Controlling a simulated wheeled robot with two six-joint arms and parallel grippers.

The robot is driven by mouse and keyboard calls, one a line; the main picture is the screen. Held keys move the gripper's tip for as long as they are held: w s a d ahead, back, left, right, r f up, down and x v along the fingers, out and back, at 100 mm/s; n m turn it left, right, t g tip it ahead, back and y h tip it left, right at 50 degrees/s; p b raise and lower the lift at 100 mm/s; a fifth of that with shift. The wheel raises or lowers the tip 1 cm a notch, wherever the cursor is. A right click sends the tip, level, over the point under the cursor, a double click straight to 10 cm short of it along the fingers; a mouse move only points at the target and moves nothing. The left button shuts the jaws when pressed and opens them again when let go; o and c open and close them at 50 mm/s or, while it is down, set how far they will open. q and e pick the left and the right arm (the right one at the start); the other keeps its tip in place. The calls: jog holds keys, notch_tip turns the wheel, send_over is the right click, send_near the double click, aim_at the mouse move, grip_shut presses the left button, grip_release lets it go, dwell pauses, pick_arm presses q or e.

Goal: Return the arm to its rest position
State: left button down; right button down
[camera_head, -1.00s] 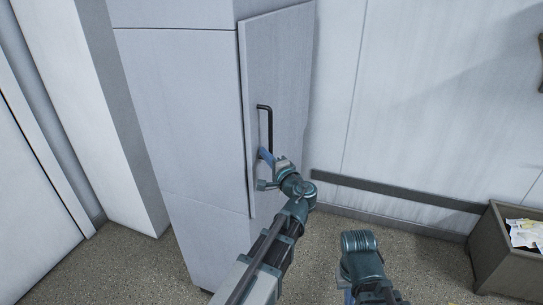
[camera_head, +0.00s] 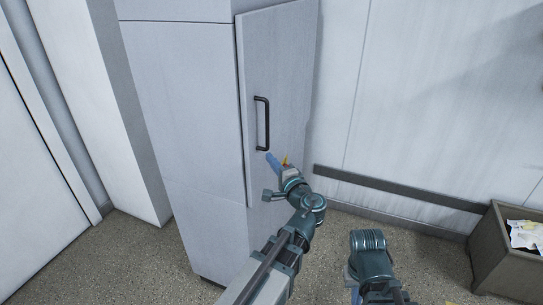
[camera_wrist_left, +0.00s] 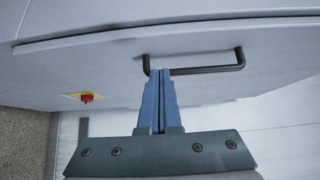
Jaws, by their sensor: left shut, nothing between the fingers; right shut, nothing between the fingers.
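My left gripper (camera_head: 269,155) is shut and empty, its blue fingers pressed together. In the head view its tips lie just below and right of the lower end of the black door handle (camera_head: 266,122). In the left wrist view the fingers (camera_wrist_left: 158,75) overlap the left end of the handle (camera_wrist_left: 210,69), but nothing is gripped. My right arm is folded at the bottom centre; only a blue sliver of its gripper (camera_head: 350,277) shows, its fingertips mostly hidden.
The tall grey cabinet (camera_head: 190,120) has a door panel (camera_head: 285,60) whose left edge stands slightly proud. A red button on a yellow plate (camera_wrist_left: 86,98) is near the gripper. A bin (camera_head: 500,255) with papers stands at right. Speckled floor (camera_head: 130,260) is clear at lower left.

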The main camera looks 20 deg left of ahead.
pick_arm(q)
jog(key=shift+s+d, duration=0.2)
jog(key=shift+d, duration=0.2)
jog(key=shift+f, duration=0.1)
jog(key=s+d+f+n+g+h, duration=0.25)
jog(key=s+d+f+g, duration=0.2)
jog(key=f, duration=0.35)
jog(key=s+d+f+n+g+h, duration=0.2)
jog(key=s+d+f+g+h, duration=0.15)
jog(key=s+f, duration=0.35)
jog(key=s+d+f+g+h+p, duration=0.1)
jog(key=s+d+f+g+h, duration=0.3)
jog(key=s+d, duration=0.5)
jog(key=d+f+h, duration=0.1)
jog(key=d+h, duration=0.1)
jog(key=shift+d+f, duration=0.25)
jog(key=shift+d, duration=0.1)
jog(key=shift+s, duration=0.1)
